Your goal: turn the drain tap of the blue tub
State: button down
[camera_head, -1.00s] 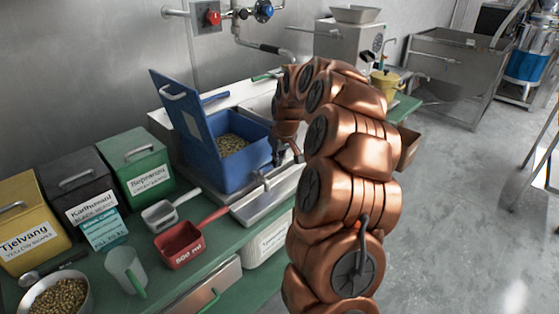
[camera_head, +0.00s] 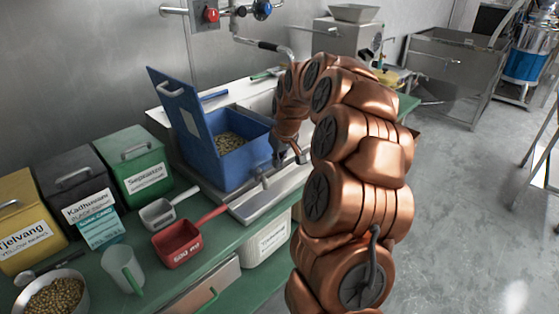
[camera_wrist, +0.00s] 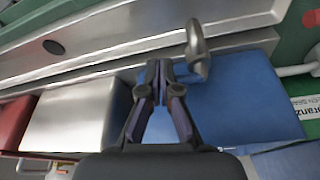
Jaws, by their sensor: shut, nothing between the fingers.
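The blue tub (camera_head: 218,172) stands on the metal sink top with its lid (camera_head: 182,115) raised and pale beans inside. Its small metal drain tap (camera_head: 264,180) sticks out low on the front side. In the wrist view the tap (camera_wrist: 197,50) shows as a grey lever with a rounded end, beside the blue tub wall (camera_wrist: 245,95). My gripper (camera_wrist: 160,72) is shut and empty, its fingertips just left of the tap in that view. I cannot tell whether they touch it. In the head view my gripper (camera_head: 288,157) is partly hidden by my wrist, close to the tap.
A red scoop (camera_head: 180,243), a grey scoop (camera_head: 158,213) and a clear jug (camera_head: 122,268) stand on the green counter left of the tub. Labelled bins, including a green one (camera_head: 140,165), line the wall. Open floor lies right.

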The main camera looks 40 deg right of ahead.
jog(key=s+b+v, duration=0.2)
jog(key=v, duration=0.9)
jog(key=shift+s+d+f, duration=0.15)
jog(key=shift+s+d, duration=0.1)
jog(key=shift+d, duration=0.3)
jog(key=shift+a, duration=0.1)
jog(key=s+a+n+g+p, duration=0.1)
jog(key=s+a, duration=0.2)
jog(key=a, duration=0.4)
jog(key=s+a+r+y+p, duration=0.1)
jog(key=s+a, duration=0.2)
jog(key=a, duration=0.4)
jog(key=s+a+n+g+p, duration=0.1)
jog(key=s+a, duration=0.3)
jog(key=a, duration=0.3)
jog(key=s+a+f+g+p, duration=0.1)
jog(key=s+a, duration=0.3)
jog(key=s, duration=0.7)
jog(key=s+a+f+m+g+p, duration=0.1)
jog(key=s+a+f+g+p, duration=0.1)
jog(key=s, duration=0.9)
notch_tip(320, 180, down, 2)
jog(key=shift+a+f+h+p, duration=0.1)
jog(key=shift+a+h+p, duration=0.3)
jog(key=shift+a, duration=0.65)
jog(key=c, duration=1.9)
grip_release()
